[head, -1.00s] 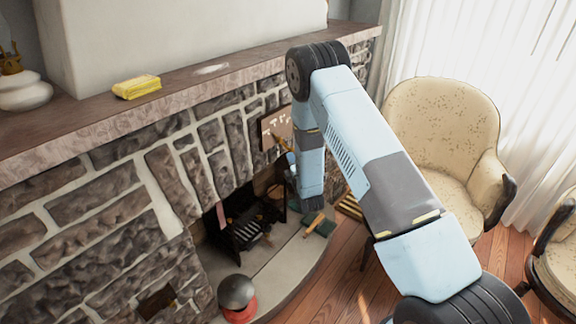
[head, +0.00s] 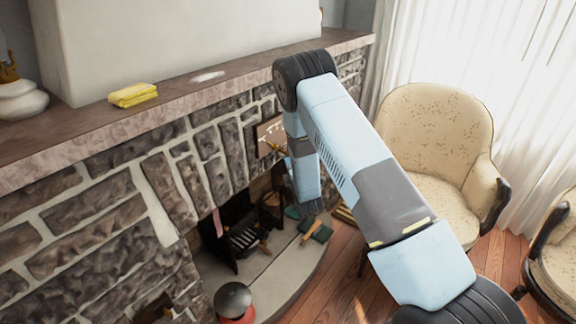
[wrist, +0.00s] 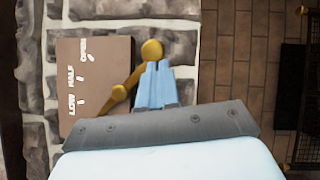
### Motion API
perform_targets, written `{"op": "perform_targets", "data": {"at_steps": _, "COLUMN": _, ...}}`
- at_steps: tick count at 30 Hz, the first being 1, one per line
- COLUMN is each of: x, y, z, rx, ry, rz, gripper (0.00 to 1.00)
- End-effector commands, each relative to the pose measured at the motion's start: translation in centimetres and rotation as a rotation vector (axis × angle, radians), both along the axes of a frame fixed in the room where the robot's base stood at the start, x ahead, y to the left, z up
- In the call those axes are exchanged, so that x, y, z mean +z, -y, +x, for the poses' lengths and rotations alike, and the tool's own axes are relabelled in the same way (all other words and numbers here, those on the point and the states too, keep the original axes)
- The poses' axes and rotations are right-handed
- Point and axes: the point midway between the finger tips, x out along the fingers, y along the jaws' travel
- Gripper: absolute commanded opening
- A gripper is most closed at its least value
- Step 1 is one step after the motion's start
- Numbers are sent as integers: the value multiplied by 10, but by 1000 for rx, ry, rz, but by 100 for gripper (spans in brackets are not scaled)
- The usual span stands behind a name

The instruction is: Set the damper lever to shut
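The damper plate (wrist: 100,65) is a brown panel on the stone wall, lettered LOW, HALF and OPEN with white tick marks; no SHUT label is visible. Its brass lever (wrist: 118,93) runs from a lower left boss up and right to a round knob, beyond the OPEN mark. My gripper (wrist: 157,64) has its two light blue fingers side by side with no clear gap, tips just below the knob and close against the lever's right side. Contact is hard to tell. In the head view the plate (head: 268,133) is partly hidden by my arm.
The stone mantel shelf (head: 200,97) juts out above, carrying a yellow packet (head: 133,95). Below are a dark grate (head: 240,237) and a hearth (head: 270,285) with small items and a round dark-topped object (head: 233,300). An armchair (head: 435,140) stands to the right.

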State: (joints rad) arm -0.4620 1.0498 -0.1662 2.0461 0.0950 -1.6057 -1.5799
Motion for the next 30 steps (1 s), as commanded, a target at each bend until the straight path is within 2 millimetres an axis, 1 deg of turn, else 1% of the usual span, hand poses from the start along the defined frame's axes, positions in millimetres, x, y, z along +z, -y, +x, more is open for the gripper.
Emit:
{"op": "perform_targets", "data": {"at_steps": 1, "x": 8, "y": 7, "z": 9, "rx": -15, "ry": 19, "rz": 2, "gripper": 0}}
{"op": "perform_targets", "data": {"at_steps": 5, "x": 6, "y": 6, "z": 6, "rx": -17, "ry": 18, "rz": 1, "gripper": 0}}
{"op": "perform_targets", "data": {"at_steps": 8, "x": 2, "y": 3, "z": 0, "rx": -18, "ry": 15, "rz": 0, "gripper": 0}}
{"op": "perform_targets", "data": {"at_steps": 11, "x": -5, "y": -4, "z": -10, "rx": -14, "ry": 9, "rz": -1, "gripper": 0}}
{"op": "perform_targets", "data": {"at_steps": 14, "x": -13, "y": -7, "z": -23, "rx": -16, "ry": 3, "rz": -3, "gripper": 0}}
{"op": "perform_targets", "data": {"at_steps": 18, "x": -19, "y": 1, "z": -51, "rx": -15, "ry": 1, "rz": -3, "gripper": 0}}
{"op": "perform_targets", "data": {"at_steps": 24, "x": -27, "y": 9, "z": -87, "rx": -9, "ry": 1, "rz": -2, "gripper": 0}}
{"op": "perform_targets", "data": {"at_steps": 30, "x": -30, "y": 15, "z": -108, "rx": -10, "ry": 1, "rz": -1, "gripper": 0}}
